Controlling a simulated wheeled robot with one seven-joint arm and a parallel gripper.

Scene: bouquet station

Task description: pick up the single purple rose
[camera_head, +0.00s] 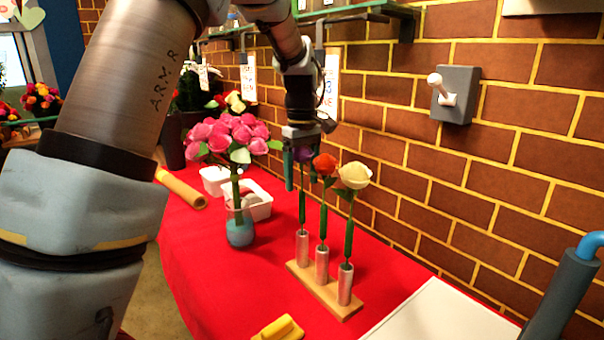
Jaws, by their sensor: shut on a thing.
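The single purple rose (302,154) stands in the far tube of a wooden stand (335,304) with three metal tubes. My gripper (302,170) points down over it and is shut on it near the bloom, which is mostly hidden between the fingers. Its green stem (302,208) runs down to the tube (302,246), and the stem's lower end is not visible. A red-orange rose (324,165) is in the middle tube, close beside the gripper. A cream rose (355,176) is in the near tube.
A vase (239,230) of pink roses (226,137) stands left of the stand. White containers (258,200) are behind it. A yellow object (278,329) lies at the front, and a white board (440,315) at the right. The brick wall (450,170) is close behind.

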